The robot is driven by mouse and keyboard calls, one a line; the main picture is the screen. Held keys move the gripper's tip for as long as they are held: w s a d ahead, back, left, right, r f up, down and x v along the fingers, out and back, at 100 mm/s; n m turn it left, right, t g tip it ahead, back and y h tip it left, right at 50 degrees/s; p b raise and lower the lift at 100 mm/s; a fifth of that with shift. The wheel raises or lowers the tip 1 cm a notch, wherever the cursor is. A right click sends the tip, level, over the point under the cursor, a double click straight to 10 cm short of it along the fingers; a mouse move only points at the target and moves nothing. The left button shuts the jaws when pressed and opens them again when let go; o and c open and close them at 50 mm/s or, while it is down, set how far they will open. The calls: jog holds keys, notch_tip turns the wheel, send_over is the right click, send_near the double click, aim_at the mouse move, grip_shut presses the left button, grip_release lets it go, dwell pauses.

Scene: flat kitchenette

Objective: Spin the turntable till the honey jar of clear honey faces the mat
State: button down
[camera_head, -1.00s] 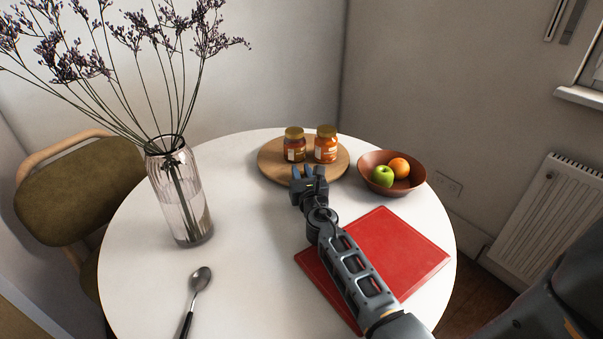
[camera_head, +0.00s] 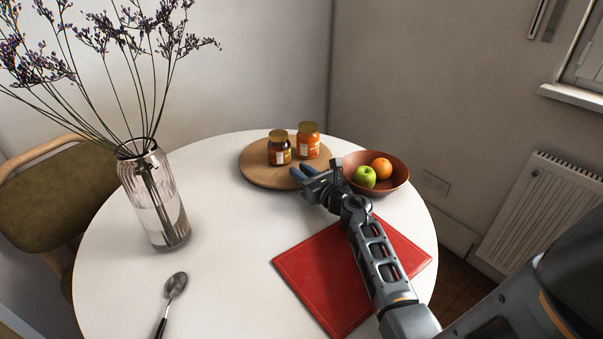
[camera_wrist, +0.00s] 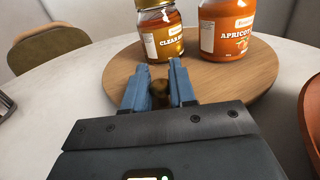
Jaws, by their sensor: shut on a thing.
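The round wooden turntable (camera_head: 258,178) stands at the back of the white table. It bears a dark amber jar labelled clear honey (camera_head: 279,150) and an orange apricot jar (camera_head: 308,143), both gold-lidded. The honey jar is nearer the front; the apricot jar is behind it to the right. My gripper (camera_head: 303,176) is at the turntable's front right rim. In the wrist view, its blue fingers are shut on a small brown knob (camera_wrist: 160,92) at the rim, mostly hidden between them; the honey jar (camera_wrist: 161,38) is just beyond. The red mat (camera_head: 315,282) lies in front, partly under my arm.
A brown bowl (camera_head: 399,179) with a green apple (camera_head: 364,177) and an orange (camera_head: 381,168) stands close to the right of my gripper. A glass vase of dried flowers (camera_head: 158,210) and a spoon (camera_head: 174,288) are at the left. The table's middle left is clear.

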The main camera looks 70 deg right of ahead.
jog(key=shift+s, duration=0.1)
jog(key=c, duration=1)
grip_release()
jog(key=shift+c, duration=0.2)
jog(key=v, duration=0.7)
jog(key=shift+s+a+b, duration=0.2)
jog(key=shift+s+b, duration=0.1)
jog(key=shift+c, duration=0.2)
